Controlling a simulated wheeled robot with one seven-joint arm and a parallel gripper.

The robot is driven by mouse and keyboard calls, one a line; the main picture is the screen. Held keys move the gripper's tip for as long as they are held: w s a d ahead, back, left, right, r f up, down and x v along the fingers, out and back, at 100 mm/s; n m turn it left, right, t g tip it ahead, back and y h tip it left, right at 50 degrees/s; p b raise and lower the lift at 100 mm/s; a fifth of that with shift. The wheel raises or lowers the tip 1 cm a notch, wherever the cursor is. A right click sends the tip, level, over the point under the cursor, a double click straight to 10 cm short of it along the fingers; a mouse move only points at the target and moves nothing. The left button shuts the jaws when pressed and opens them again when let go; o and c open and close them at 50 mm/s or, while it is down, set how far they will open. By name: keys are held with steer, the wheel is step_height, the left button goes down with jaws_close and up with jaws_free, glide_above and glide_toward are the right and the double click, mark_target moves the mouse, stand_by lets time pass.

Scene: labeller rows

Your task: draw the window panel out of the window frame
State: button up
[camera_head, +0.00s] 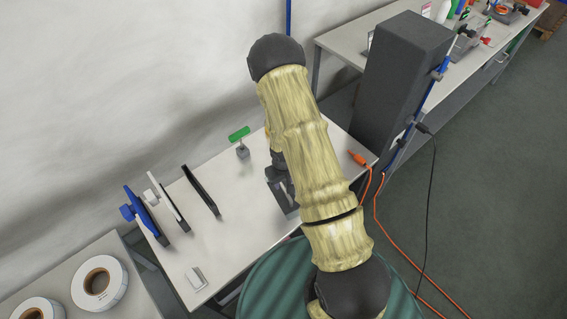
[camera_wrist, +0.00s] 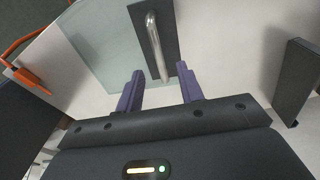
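A bar-shaped silver handle (camera_wrist: 152,42) stands on a dark plate (camera_wrist: 168,25) in the wrist view. Beside it to the left is a pale, see-through panel (camera_wrist: 100,45), which looks like the window panel; I cannot make out its frame clearly. My gripper (camera_wrist: 160,70) is open, with its two purple fingers on either side of the handle's near end; I cannot tell whether they touch it. In the head view my arm covers most of this spot, and only a dark piece (camera_head: 284,194) shows beside it on the table.
The white table (camera_head: 235,245) also bears a blue-handled board (camera_head: 145,214), a white one (camera_head: 167,202), a black bar (camera_head: 201,191), a green-topped knob (camera_head: 239,133) and a small white block (camera_head: 196,278). An orange cable (camera_head: 359,158) lies at the right edge, near a tall dark column (camera_head: 395,80).

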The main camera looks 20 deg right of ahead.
step_height(320, 180, up, 14)
steer(key=s+b, duration=0.1)
steer(key=shift+s+a+f+b, duration=0.15)
steer(key=shift+s+a+b, duration=0.1)
steer(key=shift+b, duration=0.1)
stand_by(0.6)
steer(key=s+a+r+m+t, duration=0.1)
steer(key=s+r, duration=1)
steer(key=r, duration=0.3)
steer(key=shift+s+a+m, duration=0.25)
steer(key=shift+a+m, duration=0.05)
steer(key=shift+m, duration=0.1)
stand_by(1.8)
